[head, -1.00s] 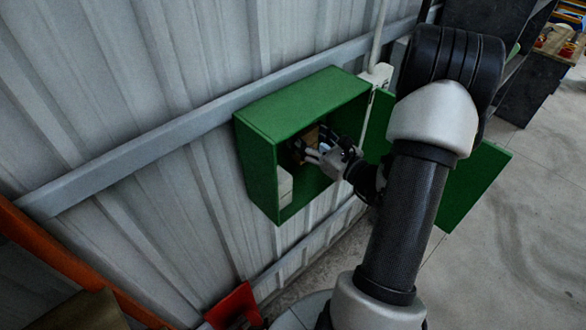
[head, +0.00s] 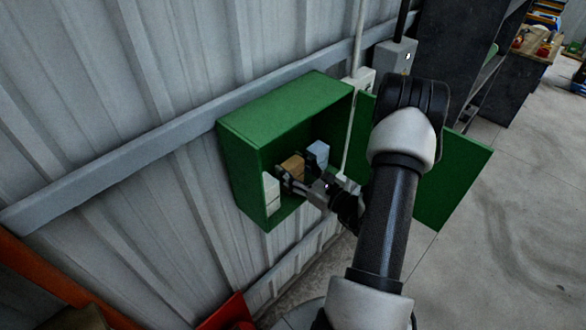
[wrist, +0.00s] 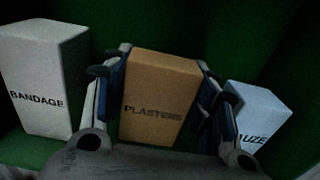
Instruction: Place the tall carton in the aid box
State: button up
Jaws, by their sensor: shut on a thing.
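The aid box is a green wall cabinet (head: 265,115), open at the front, in the middle of the head view. My gripper (head: 300,180) reaches in through its open front. It is shut on a brown carton (head: 293,166) marked PLASTERS, which also shows between the two fingers (wrist: 158,105) in the wrist view (wrist: 160,85). The brown carton is inside the box, between a white BANDAGE carton (wrist: 45,80) on the left and a pale blue carton (wrist: 258,112) ending in "UZE" on the right. I cannot tell whether its base touches the box floor.
The green door (head: 455,185) hangs open to the right, behind my arm. Grey boxes (head: 395,57) and a conduit are on the corrugated wall. An orange-red bar (head: 60,275) and a red object (head: 228,312) are at lower left.

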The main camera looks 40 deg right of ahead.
jog(key=shift+f, duration=0.2)
jog(key=o, duration=1.1)
jog(key=shift+o, duration=0.2)
jog(key=shift+r, duration=0.1)
jog(key=shift+r, duration=0.15)
jog(key=s+d, duration=0.1)
jog(key=s, duration=1.1)
jog(key=shift+b, duration=0.4)
